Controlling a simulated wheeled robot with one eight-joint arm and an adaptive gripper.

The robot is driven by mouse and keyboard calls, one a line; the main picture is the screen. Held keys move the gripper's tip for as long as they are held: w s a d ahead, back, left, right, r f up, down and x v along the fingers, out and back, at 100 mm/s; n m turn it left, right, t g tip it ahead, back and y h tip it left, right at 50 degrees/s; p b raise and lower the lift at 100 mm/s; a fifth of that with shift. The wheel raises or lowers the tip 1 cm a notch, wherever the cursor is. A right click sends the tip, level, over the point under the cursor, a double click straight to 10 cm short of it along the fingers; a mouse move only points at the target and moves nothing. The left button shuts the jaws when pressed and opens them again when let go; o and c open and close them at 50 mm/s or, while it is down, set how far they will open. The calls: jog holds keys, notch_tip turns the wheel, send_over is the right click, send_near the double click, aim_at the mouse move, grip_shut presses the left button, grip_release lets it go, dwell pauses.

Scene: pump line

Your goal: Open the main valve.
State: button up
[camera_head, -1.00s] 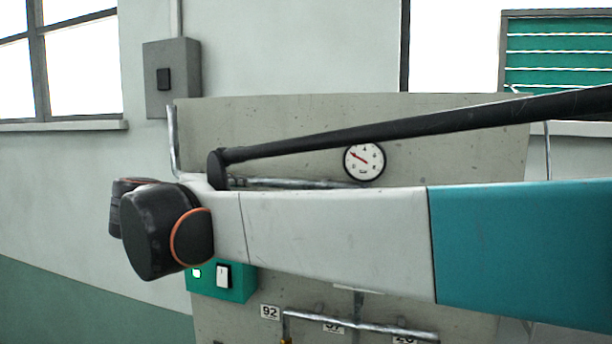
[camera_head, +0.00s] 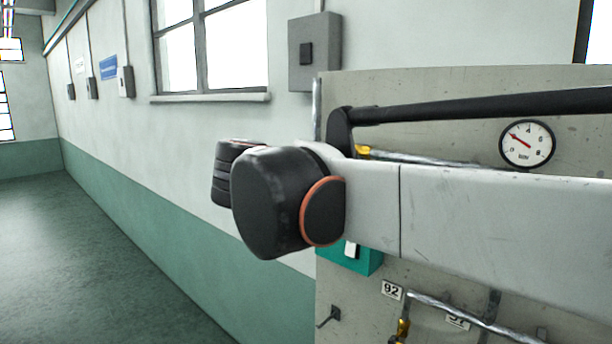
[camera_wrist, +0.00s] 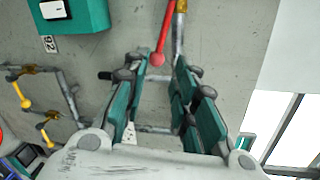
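In the wrist view a red lever (camera_wrist: 164,32) with a round red end hangs from a brass fitting (camera_wrist: 181,6) on a grey pipe at the top; I take it to be the main valve's handle. My gripper (camera_wrist: 161,66) has its two teal-padded fingers spread wide and nothing between the pads. The lever's round end appears between the fingertips in the picture; I cannot tell whether it is at their depth. In the head view my arm hides the gripper and the red lever.
Yellow levers (camera_wrist: 21,95) on pipes are at left in the wrist view. A teal switch box (camera_wrist: 85,14) is at top left. In the head view a pressure gauge (camera_head: 527,144) is on the concrete panel (camera_head: 440,85), and the floor (camera_head: 80,260) at left is clear.

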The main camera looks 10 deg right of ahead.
jog(key=shift+f+m, duration=0.4)
grip_shut()
notch_tip(320, 180, down, 9)
jog(key=m+b, duration=0.7)
jog(key=m, duration=0.8)
jog(key=w+d+r+p, duration=0.3)
jog(key=w+d, duration=0.2)
jog(key=d, duration=0.3)
jog(key=shift+m+h+p, duration=0.3)
jog(key=shift+h+p, duration=0.05)
jog(key=shift+h, duration=0.05)
jog(key=shift+s, duration=0.15)
